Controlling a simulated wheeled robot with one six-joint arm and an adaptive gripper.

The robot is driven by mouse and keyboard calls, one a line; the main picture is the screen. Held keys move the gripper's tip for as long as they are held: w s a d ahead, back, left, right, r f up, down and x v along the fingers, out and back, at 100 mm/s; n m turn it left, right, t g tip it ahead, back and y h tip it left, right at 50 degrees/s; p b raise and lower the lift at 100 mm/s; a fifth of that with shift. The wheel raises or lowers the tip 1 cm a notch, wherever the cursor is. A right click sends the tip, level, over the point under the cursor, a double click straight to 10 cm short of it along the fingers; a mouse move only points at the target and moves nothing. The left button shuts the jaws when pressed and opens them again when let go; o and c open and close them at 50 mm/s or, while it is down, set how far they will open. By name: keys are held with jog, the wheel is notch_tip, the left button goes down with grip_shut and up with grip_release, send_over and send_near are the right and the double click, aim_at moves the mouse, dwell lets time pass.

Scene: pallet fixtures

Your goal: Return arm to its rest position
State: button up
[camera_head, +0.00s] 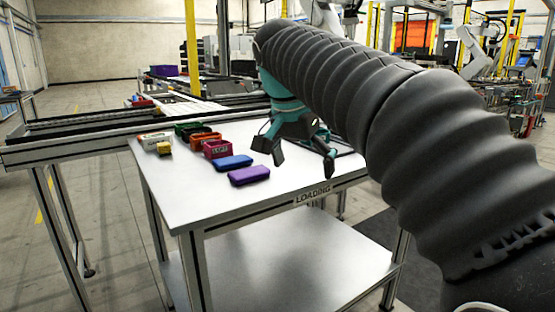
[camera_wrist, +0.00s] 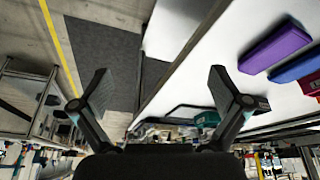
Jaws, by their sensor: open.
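My gripper (camera_head: 306,158) hangs over the right part of the white loading table (camera_head: 190,200) in the head view, with its fingers spread and nothing between them. My dark ribbed arm reaches in from the right and hides part of the table's right side. In the wrist view my gripper (camera_wrist: 155,92) is also open and empty. Behind its fingers are the table edge and the floor. A purple case (camera_head: 249,175) and a blue case (camera_head: 234,162) lie on the table left of my gripper, apart from it. The purple case also shows in the wrist view (camera_wrist: 275,45).
A conveyor frame (camera_head: 70,128) runs behind. The table's front left is clear.

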jog(key=s+d+f+n+t+y, duration=0.1)
jog(key=s+d+f+n, duration=0.2)
jog(key=s+f, duration=0.8)
jog(key=s+d+f+n+t+y, duration=0.1)
jog(key=s+d+f+n, duration=0.2)
jog(key=s+d+f, duration=0.5)
notch_tip(320, 180, down, 4)
jog(key=s, duration=0.3)
jog(key=shift+r+n, duration=0.15)
jog(key=shift+n, duration=0.15)
